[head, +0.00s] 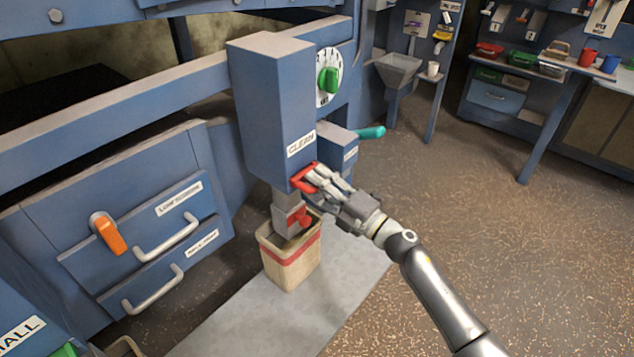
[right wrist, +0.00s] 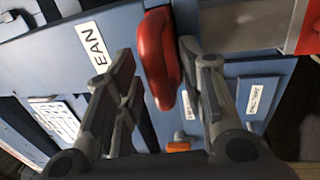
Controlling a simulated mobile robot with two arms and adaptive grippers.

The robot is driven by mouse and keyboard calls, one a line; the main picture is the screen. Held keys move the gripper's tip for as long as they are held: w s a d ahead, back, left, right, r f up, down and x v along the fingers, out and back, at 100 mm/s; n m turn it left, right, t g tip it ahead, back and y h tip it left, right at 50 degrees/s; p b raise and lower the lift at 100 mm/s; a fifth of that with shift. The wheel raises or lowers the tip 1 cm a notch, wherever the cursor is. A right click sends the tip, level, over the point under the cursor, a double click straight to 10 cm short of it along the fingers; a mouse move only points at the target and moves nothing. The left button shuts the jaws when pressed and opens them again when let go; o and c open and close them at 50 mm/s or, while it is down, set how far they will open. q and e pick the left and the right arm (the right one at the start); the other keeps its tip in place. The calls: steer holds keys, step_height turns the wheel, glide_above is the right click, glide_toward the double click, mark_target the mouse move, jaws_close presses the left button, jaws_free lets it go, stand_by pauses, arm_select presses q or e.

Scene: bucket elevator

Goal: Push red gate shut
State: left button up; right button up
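The red gate handle (head: 304,179) sticks out at the lower edge of the blue box labelled CLEAN (head: 277,110). My right gripper (head: 318,182) is at this handle, coming from the right. In the right wrist view the rounded red handle (right wrist: 157,55) lies between the two fingers of my right gripper (right wrist: 157,75). The fingers are apart; the right one is very close to the handle, and I cannot tell whether it touches. A narrow gap shows on the left side. My left gripper is not in view.
A grey chute (head: 287,211) with a red part hangs below the box into a tan bucket (head: 290,265) with a red band. A green dial (head: 328,80) and a teal handle (head: 370,132) are nearby. Drawers stand left; brown floor (head: 480,220) is clear at right.

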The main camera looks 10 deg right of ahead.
steer(key=v, duration=1.1)
steer(key=shift+s+r, duration=0.1)
steer(key=shift+s, duration=0.05)
steer(key=d+f+m+h+p, duration=0.1)
steer(key=d+f+m+h, duration=0.2)
steer(key=f+m, duration=0.35)
steer(key=d+f+m+h, duration=0.2)
steer(key=f+m+h, duration=0.15)
steer(key=f, duration=0.65)
steer(key=s+d+f+m+g+h+p, duration=0.1)
steer(key=s+f+m+g+h, duration=0.15)
steer(key=s+f, duration=0.4)
steer(key=s+d+f+m+g+h+p, duration=0.1)
steer(key=s+d+f+m+h, duration=0.15)
steer(key=f, duration=0.75)
steer(key=s+a+f+m+g, duration=0.1)
steer(key=s+f+m+g, duration=0.4)
steer(key=s+f, duration=0.9)
steer(key=s+a+f+m+g, duration=0.1)
steer(key=s+a+f+g, duration=0.1)
steer(key=s, duration=0.9)
steer(key=s+a+f+m+g+p, duration=0.1)
steer(key=s+f+g, duration=0.3)
steer(key=s, duration=0.8)
steer(key=shift+s+a+m+h, duration=0.3)
steer(key=shift+a+m+h, duration=0.15)
steer(key=shift+m, duration=0.15)
